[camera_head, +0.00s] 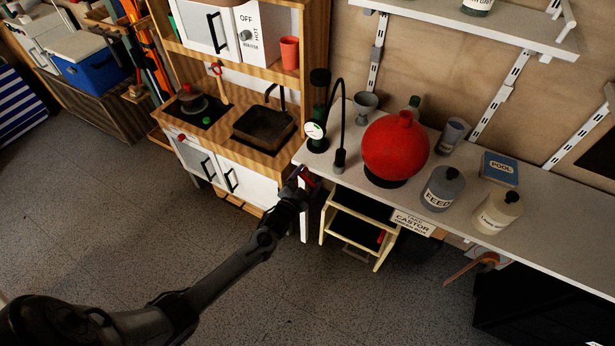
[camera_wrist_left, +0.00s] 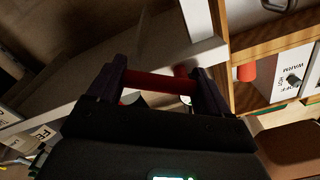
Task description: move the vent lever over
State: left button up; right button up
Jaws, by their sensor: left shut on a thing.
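My left gripper (camera_head: 303,177) is at the left end of the white workbench, close to the right side of the play kitchen. In the left wrist view its two dark fingers (camera_wrist_left: 162,86) stand apart with a red bar (camera_wrist_left: 150,81) spanning between them, and they are shut on it. The red bar looks like the vent lever's handle; a small red part of it shows at the fingertips in the head view (camera_head: 306,178). What the lever is mounted on is hidden by the gripper. My right gripper is not in view.
The white workbench (camera_head: 560,245) carries a gauge (camera_head: 314,130) with a black hose, a red round flask (camera_head: 396,148), and several bottles. A wooden play kitchen (camera_head: 290,75) stands to the left. A cream step stool (camera_head: 358,228) is below the bench. Open floor lies in front.

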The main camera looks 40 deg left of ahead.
pick_arm(q)
jog(key=m, duration=0.2)
jog(key=m+p, duration=0.1)
jog(key=a+m, duration=0.1)
jog(key=m, duration=0.1)
jog(key=shift+s+f+m, duration=0.1)
jog(key=shift+f+m, duration=0.2)
jog(key=shift+f, duration=0.05)
jog(key=m, duration=0.2)
jog(key=a+m+p, duration=0.1)
jog(key=m, duration=0.2)
jog(key=shift+s+f+m+p, duration=0.1)
jog(key=shift+f+m+p, duration=0.05)
jog(key=shift+m+p, duration=0.15)
jog(key=o, duration=1)
jog(key=shift+c, duration=0.2)
jog(key=shift+s, duration=0.15)
